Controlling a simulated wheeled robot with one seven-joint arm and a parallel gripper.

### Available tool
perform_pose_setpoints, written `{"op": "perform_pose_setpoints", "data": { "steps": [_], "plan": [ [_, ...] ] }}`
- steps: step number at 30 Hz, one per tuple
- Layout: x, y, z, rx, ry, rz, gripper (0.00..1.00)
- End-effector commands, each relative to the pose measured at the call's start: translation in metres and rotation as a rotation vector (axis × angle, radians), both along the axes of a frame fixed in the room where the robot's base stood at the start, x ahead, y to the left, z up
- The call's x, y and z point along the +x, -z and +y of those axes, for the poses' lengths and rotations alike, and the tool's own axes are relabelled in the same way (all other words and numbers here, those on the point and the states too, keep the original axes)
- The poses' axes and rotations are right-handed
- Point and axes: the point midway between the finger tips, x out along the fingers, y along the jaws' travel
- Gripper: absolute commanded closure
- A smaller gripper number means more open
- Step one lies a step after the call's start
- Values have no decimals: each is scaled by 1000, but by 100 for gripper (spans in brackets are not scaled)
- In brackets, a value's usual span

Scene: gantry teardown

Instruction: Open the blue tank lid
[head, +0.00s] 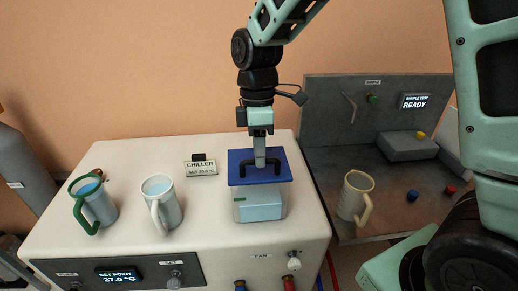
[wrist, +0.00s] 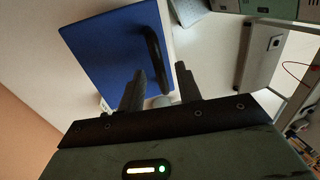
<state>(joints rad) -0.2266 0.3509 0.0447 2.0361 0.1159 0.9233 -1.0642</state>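The blue tank lid (head: 236,158) is a flat square plate with a black bar handle (head: 245,167). It lies over a clear, pale-blue tank (head: 259,207) set in the white chiller top. My gripper (head: 260,164) points down over the lid, at the handle. In the wrist view, the blue lid (wrist: 108,55) and its black handle (wrist: 153,47) lie beyond my gripper (wrist: 159,76). Its two dark fingers stand apart, with the handle's near end close to the gap between them. I cannot tell whether the fingers touch the handle.
A green-handled mug (head: 96,205) and a white-handled mug (head: 161,203) stand left of the tank. A chiller sign (head: 200,168) stands behind them. A cream mug (head: 354,195) stands on the grey bench (head: 395,205) at right.

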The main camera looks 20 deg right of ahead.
Motion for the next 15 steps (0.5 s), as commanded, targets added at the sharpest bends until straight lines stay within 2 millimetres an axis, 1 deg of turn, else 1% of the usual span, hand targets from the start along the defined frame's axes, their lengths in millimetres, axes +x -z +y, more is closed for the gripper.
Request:
{"op": "perform_pose_setpoints", "data": {
  "steps": [9, 11, 12, 13, 15],
  "plan": [
    [0, 2, 0, 1, 0, -1, 66],
    [0, 2, 0, 1, 0, -1, 82],
    [0, 2, 0, 1, 0, -1, 94],
    [0, 2, 0, 1, 0, -1, 100],
    [0, 2, 0, 1, 0, -1, 100]
  ]
}}
